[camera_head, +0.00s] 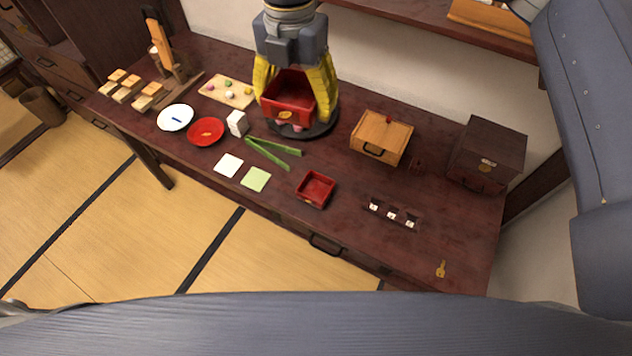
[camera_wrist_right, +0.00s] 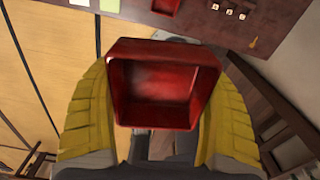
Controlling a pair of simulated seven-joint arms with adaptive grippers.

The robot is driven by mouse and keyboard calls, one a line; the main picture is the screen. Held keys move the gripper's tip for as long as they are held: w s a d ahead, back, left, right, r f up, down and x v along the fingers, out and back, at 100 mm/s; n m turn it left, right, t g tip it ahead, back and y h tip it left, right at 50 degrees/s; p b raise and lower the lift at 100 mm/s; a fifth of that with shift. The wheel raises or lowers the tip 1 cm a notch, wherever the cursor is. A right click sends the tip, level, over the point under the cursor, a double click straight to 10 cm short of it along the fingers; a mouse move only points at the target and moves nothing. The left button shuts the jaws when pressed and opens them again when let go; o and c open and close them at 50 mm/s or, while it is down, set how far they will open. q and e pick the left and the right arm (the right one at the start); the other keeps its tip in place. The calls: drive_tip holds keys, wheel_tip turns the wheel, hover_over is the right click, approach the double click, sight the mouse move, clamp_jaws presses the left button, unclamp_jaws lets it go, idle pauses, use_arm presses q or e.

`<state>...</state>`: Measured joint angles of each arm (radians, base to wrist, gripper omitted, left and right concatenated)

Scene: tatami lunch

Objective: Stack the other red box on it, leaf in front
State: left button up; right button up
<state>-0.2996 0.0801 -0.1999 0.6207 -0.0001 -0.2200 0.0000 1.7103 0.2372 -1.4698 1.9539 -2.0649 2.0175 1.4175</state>
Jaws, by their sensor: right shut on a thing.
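My right gripper (camera_head: 294,90), with yellow fingers, is shut on a red box (camera_head: 287,92) and holds it by two opposite sides. The box has a gold leaf mark on the side facing the front of the table. It is over a dark round tray (camera_head: 318,129) that holds pink items, partly hidden. In the right wrist view the held red box (camera_wrist_right: 163,85) shows its empty inside between the fingers. The other red box (camera_head: 316,189) sits open and empty near the table's front edge, apart from the held one. My left gripper is not in view.
Green tongs (camera_head: 268,152) lie between the tray and two paper squares. A wooden box (camera_head: 381,137) stands right of the tray, a dark chest (camera_head: 487,153) farther right. A small dark holder (camera_head: 393,213) and a gold key (camera_head: 440,269) lie front right. A red plate (camera_head: 206,131) is left.

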drive_tip(key=shift+m, duration=0.8)
drive_tip(key=shift+w+d+f, duration=0.55)
drive_tip(key=shift+w+f, duration=0.3)
drive_tip(key=shift+f, duration=4.95)
drive_tip(key=shift+w+d+f, duration=0.5)
drive_tip(key=shift+w+f, duration=0.35)
drive_tip(key=shift+f, duration=5)
drive_tip(key=shift+w+d+f, duration=0.55)
drive_tip(key=shift+w+f, duration=0.3)
drive_tip(key=shift+f, duration=4.95)
drive_tip(key=shift+f, duration=0.6)
drive_tip(key=o, duration=1.2)
drive_tip(key=shift+c, duration=0.2)
wheel_tip(320, 180, up, 13)
